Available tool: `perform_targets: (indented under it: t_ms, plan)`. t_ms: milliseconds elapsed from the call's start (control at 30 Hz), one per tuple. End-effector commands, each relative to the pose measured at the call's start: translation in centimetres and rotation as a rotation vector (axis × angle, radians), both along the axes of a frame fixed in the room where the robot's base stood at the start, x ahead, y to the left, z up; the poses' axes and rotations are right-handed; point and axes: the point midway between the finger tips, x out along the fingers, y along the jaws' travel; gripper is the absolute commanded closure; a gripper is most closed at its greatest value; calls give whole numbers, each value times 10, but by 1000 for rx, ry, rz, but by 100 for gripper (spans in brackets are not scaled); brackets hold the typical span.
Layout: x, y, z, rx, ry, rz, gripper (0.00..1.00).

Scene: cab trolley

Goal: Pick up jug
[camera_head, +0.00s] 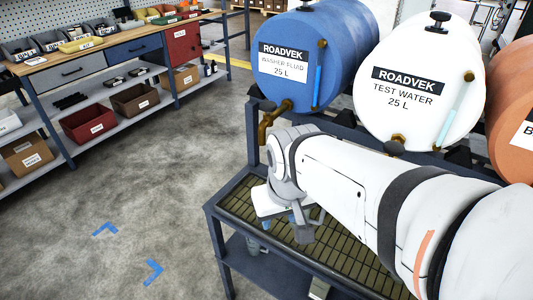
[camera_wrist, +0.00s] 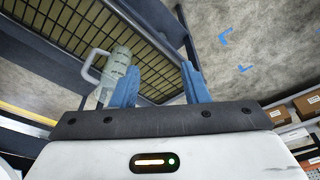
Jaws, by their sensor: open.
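The jug (camera_wrist: 116,70) is pale grey-green and translucent, with markings on its side and a loop handle at its left in the wrist view. It is by the slatted rack top (camera_wrist: 60,25) of the trolley. My gripper (camera_wrist: 159,68) has two blue fingers spread apart with nothing between them. The left finger overlaps the jug's lower right side in that view; I cannot tell whether they touch. In the head view my gripper (camera_head: 296,224) is over the trolley's slatted top (camera_head: 345,250), partly behind my arm. The jug is mostly hidden there.
A blue washer fluid drum (camera_head: 290,90), a white test water drum (camera_head: 405,112) and an orange drum (camera_head: 512,110) lie on a rack behind the trolley. A brass tap (camera_head: 272,118) juts from the blue drum. A workbench (camera_head: 110,45) with bins stands left. The floor between is clear.

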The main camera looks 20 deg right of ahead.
Motion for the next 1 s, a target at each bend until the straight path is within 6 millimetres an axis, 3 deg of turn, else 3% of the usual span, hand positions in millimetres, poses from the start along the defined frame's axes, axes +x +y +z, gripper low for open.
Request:
perform_targets:
  t_ms: [133, 267, 533, 733, 1000]
  plan:
    - [12, -6, 3, -7, 20, 14, 46]
    - [38, -17, 3, -23, 64, 61, 36]
    - [101, -74, -24, -38, 176, 182, 14]
    - [122, -105, -51, -32, 220, 246, 14]
    - [127, -115, -71, -27, 235, 270, 14]
